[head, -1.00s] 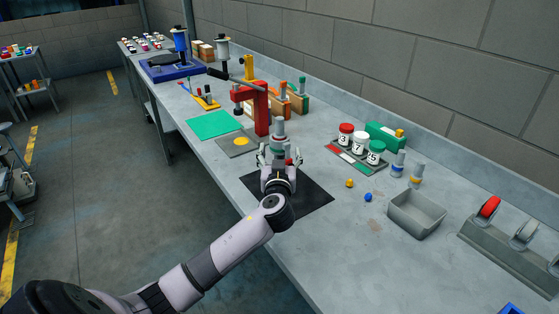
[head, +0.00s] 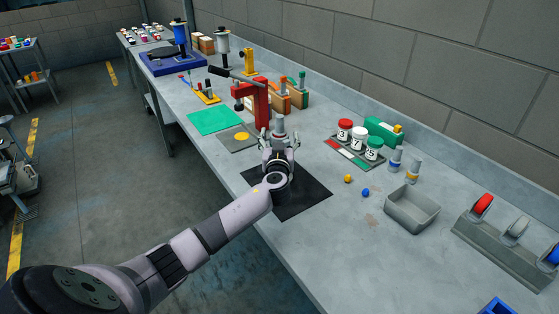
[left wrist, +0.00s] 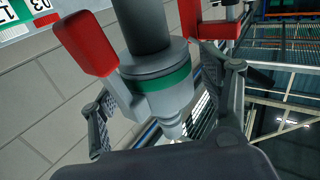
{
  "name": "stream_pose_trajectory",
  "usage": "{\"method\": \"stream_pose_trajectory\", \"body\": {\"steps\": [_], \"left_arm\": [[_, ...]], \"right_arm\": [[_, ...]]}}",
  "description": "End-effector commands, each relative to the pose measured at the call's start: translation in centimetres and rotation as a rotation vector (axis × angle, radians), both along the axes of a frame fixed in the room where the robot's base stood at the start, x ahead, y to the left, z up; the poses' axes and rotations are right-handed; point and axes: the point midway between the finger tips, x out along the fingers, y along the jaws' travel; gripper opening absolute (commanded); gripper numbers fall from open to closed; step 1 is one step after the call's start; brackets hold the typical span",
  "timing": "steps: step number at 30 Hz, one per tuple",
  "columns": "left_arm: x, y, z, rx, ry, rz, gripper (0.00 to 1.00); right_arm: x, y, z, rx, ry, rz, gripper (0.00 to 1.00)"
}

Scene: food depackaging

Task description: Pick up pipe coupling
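The pipe coupling (head: 281,125) is a grey, stepped, upright piece with a green band and a narrow tip. My left gripper (head: 279,142) is around it, above the bench near the black mat (head: 303,198). A dark cylinder continues from the green-banded part. The fingers hide part of the coupling in the head view. My right gripper is not in view.
A red clamp stand (head: 262,102) is close behind the gripper. Blue-banded (head: 396,158) and yellow-banded (head: 413,169) grey pieces stand at the right. A grey bin (head: 412,210) and a rack with labelled jars (head: 346,152) are also right. The bench front is largely clear.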

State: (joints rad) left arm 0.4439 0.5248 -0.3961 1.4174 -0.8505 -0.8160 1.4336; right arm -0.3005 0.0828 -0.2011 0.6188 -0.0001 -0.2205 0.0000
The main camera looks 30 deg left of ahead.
Motion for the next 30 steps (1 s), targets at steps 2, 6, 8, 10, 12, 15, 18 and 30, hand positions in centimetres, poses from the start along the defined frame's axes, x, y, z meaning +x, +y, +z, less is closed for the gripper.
{"method": "stream_pose_trajectory", "body": {"steps": [2, 6, 8, 10, 12, 15, 18, 30], "left_arm": [[-0.02, 0.01, -0.01, 0.0, 0.0, 0.0, 0.64], [-0.03, 0.01, 0.0, 0.0, 0.0, 0.0, 0.55], [-0.03, 0.01, 0.0, 0.0, 0.0, 0.0, 0.51], [-0.02, 0.0, 0.0, 0.0, 0.0, 0.0, 0.46], [-0.03, -0.01, 0.0, 0.0, 0.0, 0.0, 0.41], [-0.03, -0.01, 0.0, 0.0, 0.0, 0.0, 0.35], [-0.03, -0.01, -0.01, 0.0, 0.0, 0.0, 0.28], [-0.03, -0.02, -0.01, -0.001, 0.001, 0.0, 0.01]], "right_arm": [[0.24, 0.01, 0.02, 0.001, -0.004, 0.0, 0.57], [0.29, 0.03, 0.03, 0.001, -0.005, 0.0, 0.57], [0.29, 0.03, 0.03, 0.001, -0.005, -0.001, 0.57], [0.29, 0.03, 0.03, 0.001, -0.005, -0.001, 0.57], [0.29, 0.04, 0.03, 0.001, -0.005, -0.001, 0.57], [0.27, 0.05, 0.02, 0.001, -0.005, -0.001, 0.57], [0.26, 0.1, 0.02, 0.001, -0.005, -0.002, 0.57], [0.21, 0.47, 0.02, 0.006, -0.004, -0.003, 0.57]]}}
